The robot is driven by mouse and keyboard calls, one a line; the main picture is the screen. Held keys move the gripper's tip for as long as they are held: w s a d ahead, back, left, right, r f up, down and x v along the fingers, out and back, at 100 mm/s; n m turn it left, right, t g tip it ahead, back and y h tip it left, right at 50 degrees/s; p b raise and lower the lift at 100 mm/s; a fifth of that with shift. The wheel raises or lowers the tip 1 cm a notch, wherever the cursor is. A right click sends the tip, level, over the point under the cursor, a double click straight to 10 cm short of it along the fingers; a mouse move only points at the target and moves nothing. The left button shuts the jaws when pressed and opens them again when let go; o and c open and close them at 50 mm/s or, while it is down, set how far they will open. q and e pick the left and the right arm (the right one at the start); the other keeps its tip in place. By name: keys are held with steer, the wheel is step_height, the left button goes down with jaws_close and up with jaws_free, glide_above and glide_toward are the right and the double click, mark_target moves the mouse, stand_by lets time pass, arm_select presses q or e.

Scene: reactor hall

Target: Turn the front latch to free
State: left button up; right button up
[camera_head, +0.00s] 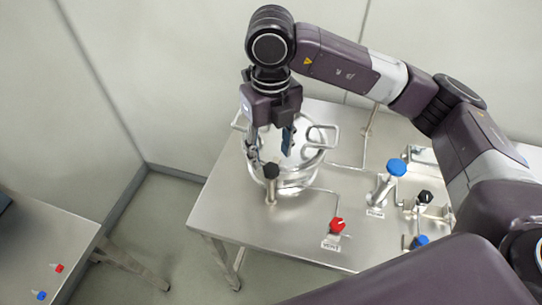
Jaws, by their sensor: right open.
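A round steel vessel (313,160) with side handles stands on the steel table. At its front, on the side nearer to me, is a black round knob (271,170) on a steel fitting; it looks like the front latch, but I cannot read how it is turned. My right gripper (270,148) points down over the vessel's front left part. Its fingers are apart, and the black knob shows just below them. I cannot tell whether a finger touches the vessel or knob. The gripper hides part of the vessel's lid. My left gripper is out of view.
On the steel table (215,205) to the right stand a red knob (337,224), a blue knob (397,167), a black knob (425,197) and another blue knob (419,241), with thin pipes. Another table (45,240) is at the left. A wall is behind.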

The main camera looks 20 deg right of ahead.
mark_target(271, 168)
steer(key=shift+s+f+p, duration=0.15)
steer(key=shift+f+p, duration=0.05)
steer(key=shift+f, duration=0.4)
steer(key=shift+s+f+p, duration=0.15)
steer(key=shift+f+p, duration=0.05)
steer(key=shift+f, duration=0.4)
steer(key=shift+w+f, duration=0.2)
steer(key=shift+f, duration=0.3)
steer(key=shift+w+f, duration=0.15)
steer(key=shift+f, duration=0.35)
steer(key=shift+w+d+f, duration=0.1)
steer(key=shift+f, duration=0.05)
steer(key=shift+s, duration=0.2)
steer(key=shift+c, duration=0.3)
steer(key=shift+w, duration=0.1)
steer(key=c, duration=1)
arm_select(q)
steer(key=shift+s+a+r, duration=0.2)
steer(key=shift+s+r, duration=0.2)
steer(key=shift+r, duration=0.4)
arm_select(e)
steer(key=shift+c, duration=0.5)
